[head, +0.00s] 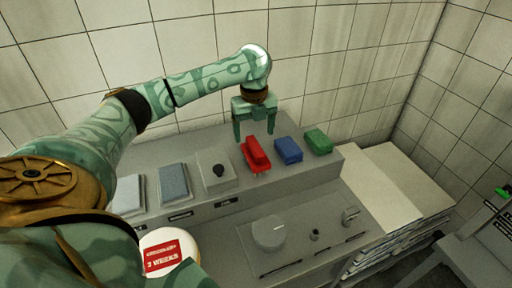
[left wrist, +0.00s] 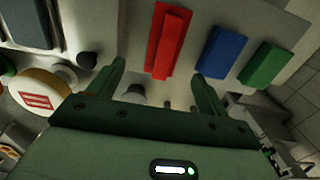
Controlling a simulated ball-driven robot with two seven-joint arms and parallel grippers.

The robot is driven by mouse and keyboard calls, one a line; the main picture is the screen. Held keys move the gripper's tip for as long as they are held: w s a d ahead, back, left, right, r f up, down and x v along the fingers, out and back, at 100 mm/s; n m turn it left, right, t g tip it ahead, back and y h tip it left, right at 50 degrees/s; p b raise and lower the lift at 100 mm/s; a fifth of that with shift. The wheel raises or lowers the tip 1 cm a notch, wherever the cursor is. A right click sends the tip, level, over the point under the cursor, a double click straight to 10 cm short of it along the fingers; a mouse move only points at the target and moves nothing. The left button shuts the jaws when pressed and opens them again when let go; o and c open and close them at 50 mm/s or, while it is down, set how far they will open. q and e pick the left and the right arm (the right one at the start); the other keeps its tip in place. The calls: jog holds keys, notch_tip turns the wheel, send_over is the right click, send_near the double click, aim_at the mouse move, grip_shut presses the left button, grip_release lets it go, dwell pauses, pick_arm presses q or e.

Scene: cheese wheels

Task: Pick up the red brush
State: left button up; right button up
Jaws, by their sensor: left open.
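The red brush (head: 257,155) lies on the raised grey shelf along the tiled wall, left of a blue brush and a green one. It also shows in the left wrist view (left wrist: 167,42), ahead of my fingers and roughly between their lines. My left gripper (head: 254,135) is open and empty. In the head view it hangs over the back of the shelf at the far end of the red brush. In the left wrist view its two fingers (left wrist: 158,85) stand apart with nothing between them. My right gripper is not in view.
The blue brush (head: 288,150) and green brush (head: 318,141) lie close to the right. A box with a dark knob (head: 216,170) and grey pads (head: 173,181) lie to the left. A white cheese wheel (head: 168,248) with a red label is at the front left. Stacked boards (head: 405,185) stand right.

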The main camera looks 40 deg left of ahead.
aim_at(255, 145)
pick_arm(q)
notch_tip(255, 145, down, 4)
jog(key=shift+w+r+b, duration=0.15)
jog(key=shift+r+b, duration=0.1)
jog(key=shift+b, duration=0.15)
jog(key=shift+f, duration=0.4)
jog(key=f+b, duration=0.1)
jog(key=f, duration=0.2)
jog(key=w+f+b, duration=0.1)
jog(key=f, duration=0.1)
jog(key=shift+a+b, duration=0.3)
jog(key=shift+b, duration=0.05)
jog(key=shift+s+r, duration=0.1)
jog(key=shift+c, duration=0.4)
jog(key=c, duration=1.1)
jog(key=shift+r, duration=0.15)
